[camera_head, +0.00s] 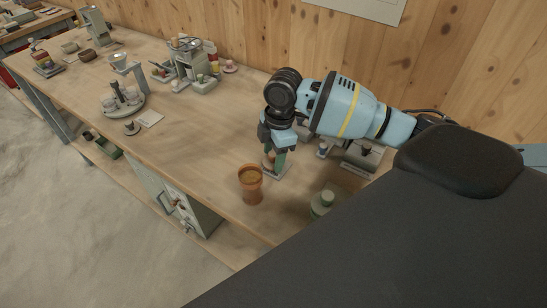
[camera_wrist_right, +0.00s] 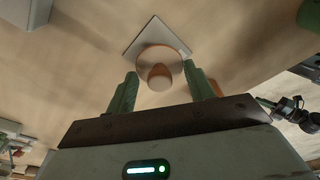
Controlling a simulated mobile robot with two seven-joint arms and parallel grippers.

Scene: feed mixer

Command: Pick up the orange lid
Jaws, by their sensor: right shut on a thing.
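The orange lid (camera_wrist_right: 158,62) shows in the right wrist view as a round disc with a knob, between the green fingers of my right gripper (camera_wrist_right: 161,88). In the head view my right gripper (camera_head: 274,160) points down at the table, shut on the lid, which is mostly hidden there by the fingers. A pale square plate (camera_wrist_right: 138,42) lies beneath the lid; I cannot tell whether the two touch. The open orange pot (camera_head: 251,192) stands upright beside the gripper, nearer the table's front edge. My left gripper is not in view.
A green-grey round container (camera_head: 322,202) stands to the right of the pot. A round stand with several cups (camera_head: 124,103) and a grey machine (camera_head: 188,62) are farther left. A wooden wall (camera_head: 240,30) runs behind the table.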

